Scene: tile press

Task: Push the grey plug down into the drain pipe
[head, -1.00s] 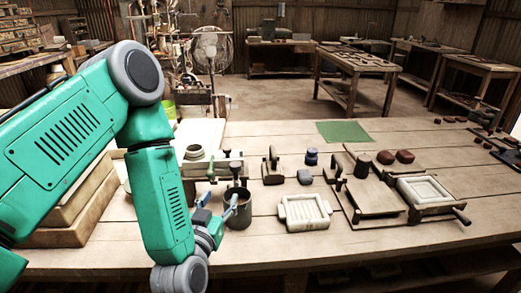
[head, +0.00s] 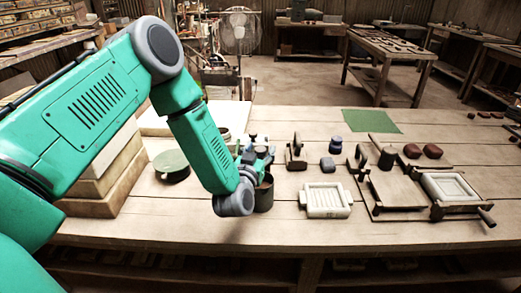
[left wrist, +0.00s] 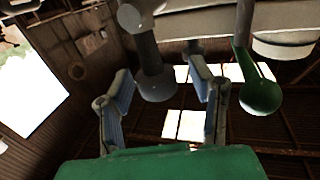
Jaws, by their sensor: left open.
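My left gripper (head: 256,155) is at the back of a dark pot (head: 264,195) in the head view. In the left wrist view its two blue-grey fingers (left wrist: 163,103) are spread apart. A grey round-ended piece (left wrist: 155,84) on a narrower stem shows between them, with gaps on both sides. It may be the grey plug, but I cannot tell for sure. I cannot make out the drain pipe; my arm hides part of the bench there. My right gripper is not in view.
A pale ribbed tray (head: 326,201) lies right of the pot. A wooden press with a white frame (head: 450,187) stands farther right. The bench front is clear.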

